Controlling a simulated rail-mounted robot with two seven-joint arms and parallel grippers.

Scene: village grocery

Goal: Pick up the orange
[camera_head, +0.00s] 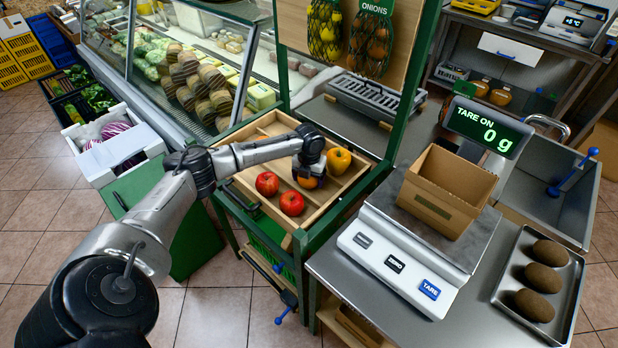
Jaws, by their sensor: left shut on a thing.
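The orange (307,182) sits in the wooden tray (274,227) on the green-framed stand, low under my left gripper (308,174). My left gripper points down over the orange and is shut on it; the gripper covers the orange's upper part. I cannot tell whether the orange is touching the tray floor. Two red apples lie close by on the left and front: one red apple (267,184) and another red apple (291,203). My right gripper is not in view.
A scale (408,262) carries an open cardboard box (446,190); its display (487,126) reads 0 g. A metal tray (507,287) with brown round items is at the right. Hanging net bags (325,28) and a glass display case (180,60) stand behind.

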